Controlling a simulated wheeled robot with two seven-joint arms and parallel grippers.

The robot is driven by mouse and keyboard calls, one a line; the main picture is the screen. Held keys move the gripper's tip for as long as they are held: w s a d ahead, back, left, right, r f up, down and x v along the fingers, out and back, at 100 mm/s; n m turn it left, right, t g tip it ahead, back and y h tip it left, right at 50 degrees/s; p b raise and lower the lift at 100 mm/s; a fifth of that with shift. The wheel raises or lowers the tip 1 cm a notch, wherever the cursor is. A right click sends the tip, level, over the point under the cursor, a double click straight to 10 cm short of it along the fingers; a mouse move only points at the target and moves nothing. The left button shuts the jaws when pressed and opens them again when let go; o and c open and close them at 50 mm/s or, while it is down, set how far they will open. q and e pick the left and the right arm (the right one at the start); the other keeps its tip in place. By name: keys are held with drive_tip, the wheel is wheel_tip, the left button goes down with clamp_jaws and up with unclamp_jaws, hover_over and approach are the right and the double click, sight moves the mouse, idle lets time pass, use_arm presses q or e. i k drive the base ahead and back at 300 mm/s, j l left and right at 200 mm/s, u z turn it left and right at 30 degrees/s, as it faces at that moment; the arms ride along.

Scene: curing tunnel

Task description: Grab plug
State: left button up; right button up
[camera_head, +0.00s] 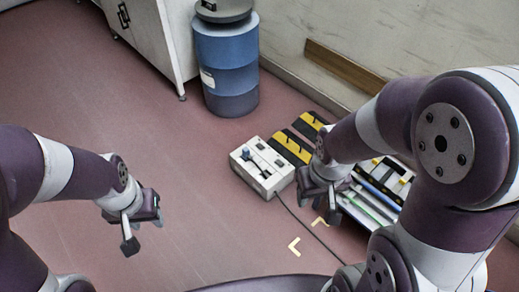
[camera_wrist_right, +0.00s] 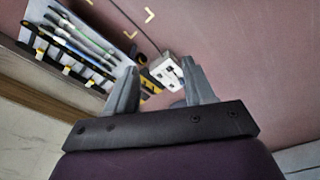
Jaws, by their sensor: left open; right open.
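A white box (camera_head: 262,168) with dark slots and fittings on its top stands on the floor in the middle of the head view. A small blue and dark piece, which looks like the plug (camera_head: 246,154), sits on the left part of its top. My right gripper (camera_head: 327,205) is open and empty, to the right of the box and apart from it. In the right wrist view the box (camera_wrist_right: 167,72) shows beyond and between the open fingers (camera_wrist_right: 160,78); the plug cannot be made out there. My left gripper (camera_head: 143,232) is open and empty over bare floor at the left.
A dark cable (camera_head: 306,225) runs from the box along the floor. Yellow-black striped blocks (camera_head: 291,148) and a tray of rods (camera_head: 372,206) lie at the right, partly behind my right arm. A blue barrel (camera_head: 226,65) and white cabinet (camera_head: 150,30) stand behind. The floor left of the box is clear.

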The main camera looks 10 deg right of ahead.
sight(245, 157)
drive_tip(key=i+z, duration=0.1)
drive_tip(key=z, duration=0.3)
drive_tip(key=i+j+z, duration=0.1)
drive_tip(key=z, duration=0.35)
drive_tip(key=i+j+z, duration=0.1)
drive_tip(key=z, duration=0.3)
drive_tip(key=i+j+z, duration=0.2)
drive_tip(key=i+j, duration=0.15)
drive_tip(key=j, duration=0.25)
drive_tip(key=i+j+z, duration=0.1)
drive_tip(key=j, duration=0.25)
drive_tip(key=i+j+z, duration=0.1)
drive_tip(key=j, duration=0.25)
drive_tip(key=i+j+z, duration=0.1)
drive_tip(key=i+j, duration=0.15)
drive_tip(key=j, duration=0.1)
